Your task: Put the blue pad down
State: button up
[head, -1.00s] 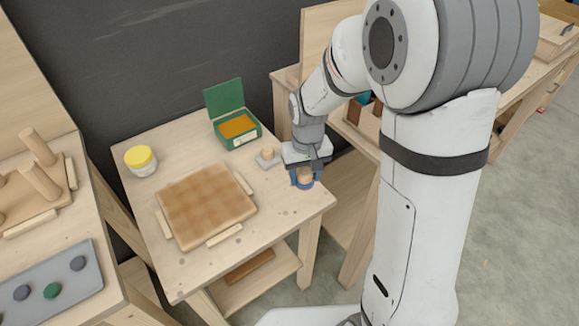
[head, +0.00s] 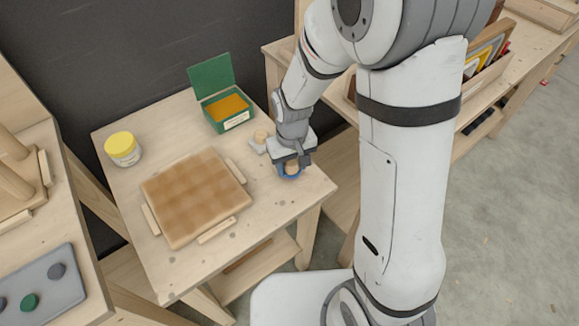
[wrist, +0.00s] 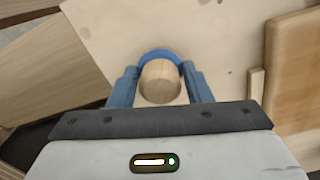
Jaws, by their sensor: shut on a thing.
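The blue pad (head: 283,175) has a blue base and a round pale wooden knob. It is at the right corner of the small wooden table (head: 255,210), on it or just above it; I cannot tell which. My gripper (head: 291,163) points down and is shut on the knob. In the wrist view, the knob (wrist: 160,84) sits between the two blue-grey fingers of my gripper (wrist: 161,85). The blue rim (wrist: 158,54) shows beyond the knob. The pad's underside is hidden.
A brown board between wooden strips (head: 195,195), an open green box (head: 228,112) and a yellow-lidded jar (head: 123,149) are on the table. Bare wood lies between board and gripper.

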aim_at(292, 163)
jog(key=shift+f, duration=0.5)
jog(key=shift+f, duration=0.2)
jog(key=o, duration=1)
jog(key=shift+c, duration=0.2)
jog(key=shift+r, duration=0.1)
notch_tip(292, 163, up, 12)
jog(key=shift+s+r+p, duration=0.1)
jog(key=shift+r+p, duration=0.05)
jog(key=shift+p, duration=0.4)
jog(key=s+d+r+m+t, duration=0.1)
jog(key=s+d+r+m, duration=0.1)
jog(key=s+d, duration=0.4)
jog(key=s+d+r+m+t, duration=0.1)
jog(key=s+d+r, duration=0.4)
jog(key=s+d, duration=0.1)
jog(key=shift+r+m, duration=0.15)
jog(key=shift+m, duration=0.25)
